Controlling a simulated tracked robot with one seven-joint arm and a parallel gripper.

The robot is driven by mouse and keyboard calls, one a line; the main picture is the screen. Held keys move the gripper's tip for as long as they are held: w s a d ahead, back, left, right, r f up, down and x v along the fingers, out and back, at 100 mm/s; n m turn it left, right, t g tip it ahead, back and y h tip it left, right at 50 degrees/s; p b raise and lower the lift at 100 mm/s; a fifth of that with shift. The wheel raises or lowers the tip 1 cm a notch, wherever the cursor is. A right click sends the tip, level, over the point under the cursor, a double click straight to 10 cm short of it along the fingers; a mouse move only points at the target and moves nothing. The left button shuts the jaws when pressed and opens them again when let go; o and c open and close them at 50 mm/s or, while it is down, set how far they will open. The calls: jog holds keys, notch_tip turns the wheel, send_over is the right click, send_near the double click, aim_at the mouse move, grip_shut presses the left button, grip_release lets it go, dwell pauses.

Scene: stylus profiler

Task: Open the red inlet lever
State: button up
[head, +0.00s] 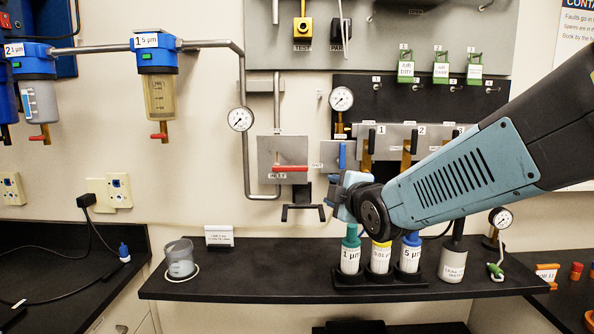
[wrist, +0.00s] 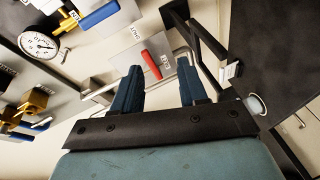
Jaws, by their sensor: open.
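The red inlet lever (head: 290,168) lies horizontal across a grey wall plate (head: 268,150) with a label at its lower edge. In the wrist view the red lever (wrist: 151,64) shows between my two dark blue fingers, beyond their tips, with a bare gap to each side of it. My gripper (wrist: 159,68) is open and empty, facing the plate. In the head view my gripper (head: 341,198) is to the right of and below the lever, with its fingers mostly hidden.
A black bracket (head: 303,207) sits just below the plate. A blue lever (head: 343,156) is to its right. The black shelf (head: 240,283) below holds a beaker (head: 180,260), labelled bottles (head: 380,258) and a grey cylinder (head: 453,263). A grey pipe (head: 246,160) runs left of the plate.

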aim_at(297, 170)
jog(key=w+a+n, duration=0.1)
jog(key=w+a, duration=0.1)
jog(key=w, duration=0.2)
jog(key=w+a+r+n+t+y, duration=0.1)
jog(key=w+a, duration=0.2)
jog(key=w, duration=0.2)
jog(key=w+a+n+y, duration=0.1)
jog(key=w+a, duration=0.2)
jog(key=w, duration=0.2)
jog(key=shift+r+n+t, duration=0.15)
jog(key=shift+n+t, duration=0.15)
grip_shut()
dwell(0.3)
